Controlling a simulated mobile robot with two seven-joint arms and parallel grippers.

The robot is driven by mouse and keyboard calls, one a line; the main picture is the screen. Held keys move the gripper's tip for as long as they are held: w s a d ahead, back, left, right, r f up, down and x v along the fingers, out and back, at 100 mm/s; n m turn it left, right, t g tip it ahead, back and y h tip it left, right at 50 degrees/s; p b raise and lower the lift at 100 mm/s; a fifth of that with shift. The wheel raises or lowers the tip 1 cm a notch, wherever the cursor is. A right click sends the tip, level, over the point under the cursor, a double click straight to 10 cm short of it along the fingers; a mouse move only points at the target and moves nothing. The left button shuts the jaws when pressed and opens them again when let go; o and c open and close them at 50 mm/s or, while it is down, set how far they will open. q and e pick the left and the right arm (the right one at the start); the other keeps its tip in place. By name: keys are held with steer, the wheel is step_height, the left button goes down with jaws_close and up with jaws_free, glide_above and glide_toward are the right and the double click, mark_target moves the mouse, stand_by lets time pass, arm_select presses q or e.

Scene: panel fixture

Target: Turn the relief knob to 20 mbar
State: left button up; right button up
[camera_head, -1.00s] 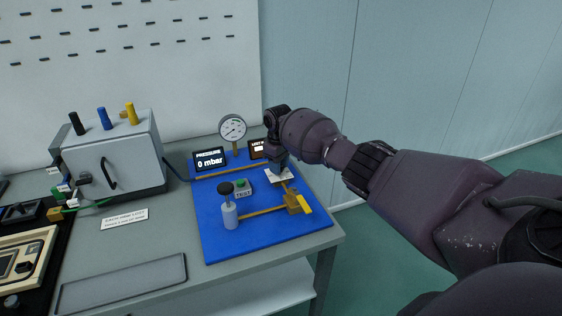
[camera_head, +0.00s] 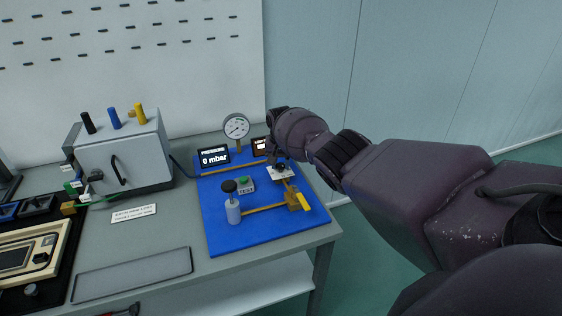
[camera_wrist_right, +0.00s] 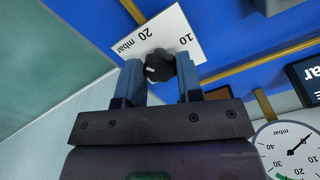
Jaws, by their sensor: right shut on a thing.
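The relief knob (camera_wrist_right: 158,66) is black with a pale pointer mark. It sits on a white scale plate (camera_wrist_right: 184,30) printed 10 and 20 mbar, which also shows in the head view (camera_head: 283,177). My right gripper (camera_wrist_right: 160,75) is shut on the knob, one finger on each side. The pressure display (camera_head: 214,156) reads 0 mbar. My left gripper is not in view.
The blue board (camera_head: 228,243) also carries a green TEST button (camera_head: 243,182), a hand pump (camera_head: 232,208) with a black knob and a yellow-handled valve (camera_head: 301,200). A grey box (camera_head: 128,158) stands left of it. The grey tray (camera_head: 133,275) at front looks empty.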

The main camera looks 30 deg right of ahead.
steer(key=m, duration=0.4)
steer(key=shift+s+f, duration=0.1)
steer(key=shift+m, duration=0.5)
steer(key=shift+m+p, duration=0.3)
steer(key=o, duration=0.9)
